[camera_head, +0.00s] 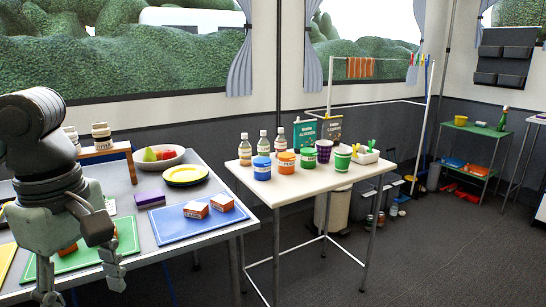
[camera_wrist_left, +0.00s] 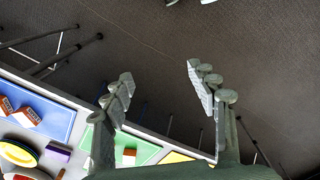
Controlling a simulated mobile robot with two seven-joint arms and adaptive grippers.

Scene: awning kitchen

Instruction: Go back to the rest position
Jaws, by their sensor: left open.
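My left gripper (camera_head: 82,286) hangs low at the left of the head view, in front of the grey table's near side. Its fingers are spread wide with nothing between them. In the left wrist view the open fingers (camera_wrist_left: 160,80) have only dark floor between their tips. The table edge and a green mat (camera_wrist_left: 142,148) lie behind and below them. My left arm covers part of the table's left side. My right gripper is in neither view.
The grey table (camera_head: 250,217) bears a blue mat (camera_head: 190,232) with small orange boxes (camera_head: 222,201), a purple box (camera_head: 149,200), a yellow plate (camera_head: 185,175) and a fruit bowl (camera_head: 157,160). A white table (camera_head: 290,190) with jars and bottles stands right. Floor is clear at front right.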

